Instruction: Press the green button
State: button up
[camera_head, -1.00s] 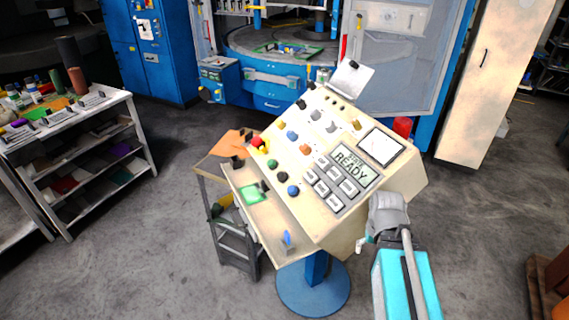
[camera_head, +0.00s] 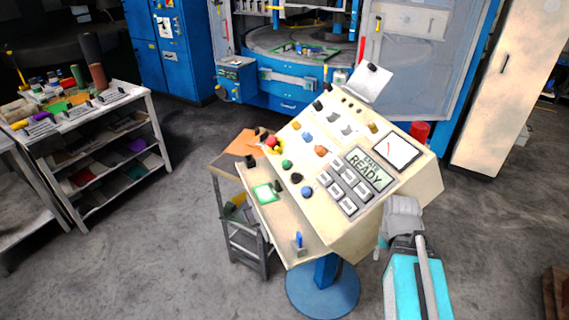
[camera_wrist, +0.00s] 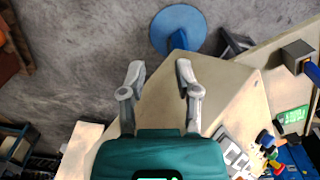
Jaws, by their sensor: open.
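The green button (camera_head: 287,164) is a small round knob on the sloping face of the cream control console (camera_head: 345,228). It sits between a red-and-yellow control and a black knob, left of the display. My gripper (camera_wrist: 160,72) is open and empty in the wrist view, its two grey fingers spread over the console's side edge and the floor. In the head view my arm is at the console's right side, well apart from the green button. In the wrist view the console's face is seen edge-on at lower right, and I cannot clearly pick out the green button there.
A blue knob (camera_head: 306,192) and an orange knob (camera_head: 320,151) are near the green button. A display reading READY (camera_head: 365,171) and grey keys are to the right. A green card (camera_head: 265,194) lies on the console's ledge.

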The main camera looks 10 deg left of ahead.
grip_shut()
dwell(1.1)
